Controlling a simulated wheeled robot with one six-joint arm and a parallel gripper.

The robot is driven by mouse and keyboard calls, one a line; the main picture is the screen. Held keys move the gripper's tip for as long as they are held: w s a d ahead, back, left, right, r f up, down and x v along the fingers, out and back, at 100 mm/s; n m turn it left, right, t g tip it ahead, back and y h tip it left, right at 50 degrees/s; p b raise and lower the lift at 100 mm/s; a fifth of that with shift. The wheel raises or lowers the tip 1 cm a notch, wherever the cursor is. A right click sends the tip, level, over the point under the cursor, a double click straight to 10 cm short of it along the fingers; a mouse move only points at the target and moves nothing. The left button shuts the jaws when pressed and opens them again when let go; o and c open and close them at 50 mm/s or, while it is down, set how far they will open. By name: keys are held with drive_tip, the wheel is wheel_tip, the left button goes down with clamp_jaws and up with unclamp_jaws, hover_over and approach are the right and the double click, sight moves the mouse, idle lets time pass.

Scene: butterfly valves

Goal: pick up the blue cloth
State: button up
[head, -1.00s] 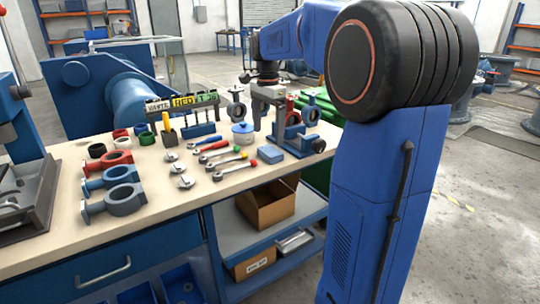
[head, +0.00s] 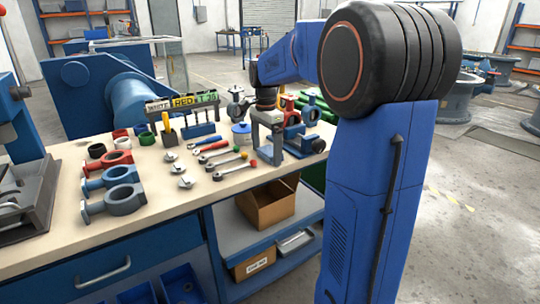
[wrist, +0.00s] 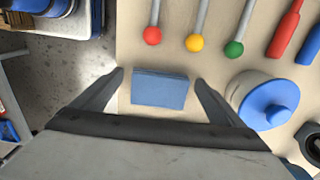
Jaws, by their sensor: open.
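The blue cloth (wrist: 160,89) is a small folded rectangle lying flat on the light bench top in the wrist view. My gripper (wrist: 159,78) is open above it, with one finger to the left and one to the right of the cloth. A gap shows between each finger and the cloth's edges, and nothing is held. In the head view my gripper (head: 266,155) points down near the bench's right edge and hides most or all of the cloth.
Rods with a red ball (wrist: 152,35), a yellow ball (wrist: 194,43) and a green ball (wrist: 234,49) lie just beyond the cloth. A round lidded container (wrist: 262,98) stands close to the right finger. The bench edge (wrist: 117,45) is near the left finger.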

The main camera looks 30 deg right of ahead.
sight(266, 152)
drive_tip(key=c, duration=1.1)
drive_tip(key=shift+r, duration=0.1)
drive_tip(key=shift+c, duration=0.2)
wheel_tip(266, 152, up, 10)
